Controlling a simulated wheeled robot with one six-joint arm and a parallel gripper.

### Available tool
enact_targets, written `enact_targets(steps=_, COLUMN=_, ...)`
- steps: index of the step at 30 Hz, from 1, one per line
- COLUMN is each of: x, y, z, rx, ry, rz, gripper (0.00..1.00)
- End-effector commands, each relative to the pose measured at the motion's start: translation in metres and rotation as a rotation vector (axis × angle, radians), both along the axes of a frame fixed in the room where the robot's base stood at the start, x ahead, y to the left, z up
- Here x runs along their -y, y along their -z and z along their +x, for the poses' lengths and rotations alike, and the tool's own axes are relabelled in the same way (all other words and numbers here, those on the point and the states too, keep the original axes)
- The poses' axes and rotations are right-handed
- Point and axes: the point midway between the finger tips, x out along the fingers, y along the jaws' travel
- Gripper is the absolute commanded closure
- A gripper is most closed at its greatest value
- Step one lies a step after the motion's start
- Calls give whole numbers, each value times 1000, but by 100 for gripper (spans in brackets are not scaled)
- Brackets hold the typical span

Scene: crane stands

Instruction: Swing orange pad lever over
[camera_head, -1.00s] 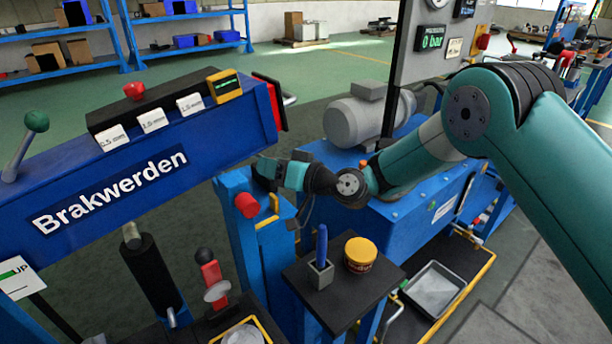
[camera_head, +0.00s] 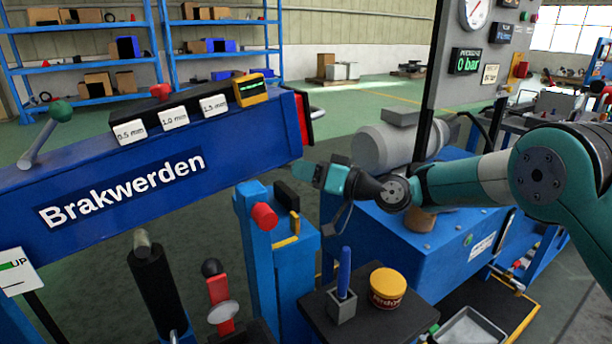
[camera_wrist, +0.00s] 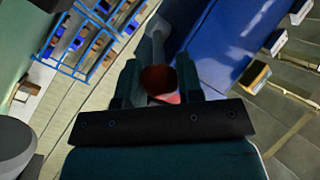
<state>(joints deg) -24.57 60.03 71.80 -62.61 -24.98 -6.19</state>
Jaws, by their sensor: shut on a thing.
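In the wrist view, the orange pad lever shows as a red-orange end (camera_wrist: 160,83) on a grey arm (camera_wrist: 156,45) that runs away from me beside a blue body. My gripper (camera_wrist: 160,88) has one finger on each side of the red-orange end and is shut on it. In the head view, my gripper (camera_head: 311,173) is just beyond the right end of the blue "Brakwerden" beam (camera_head: 230,160). The lever's held end is hidden there by my gripper and the beam.
A blue post with a red knob (camera_head: 264,216) stands in front of my gripper. A small table (camera_head: 345,318) holds a pen cup (camera_head: 342,305) and a yellow tin (camera_head: 387,288). A blue motor unit (camera_head: 430,255) stands behind my arm. Open floor lies beyond the beam.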

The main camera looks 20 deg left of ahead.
Motion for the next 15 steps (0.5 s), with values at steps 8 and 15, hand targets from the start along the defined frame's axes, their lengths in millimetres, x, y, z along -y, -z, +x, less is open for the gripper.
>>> enact_targets(steps=8, x=3, y=0, z=4, rx=1, ry=11, rz=1, gripper=64)
enact_targets(steps=15, x=1, y=0, z=2, rx=0, ry=6, rz=0, gripper=42)
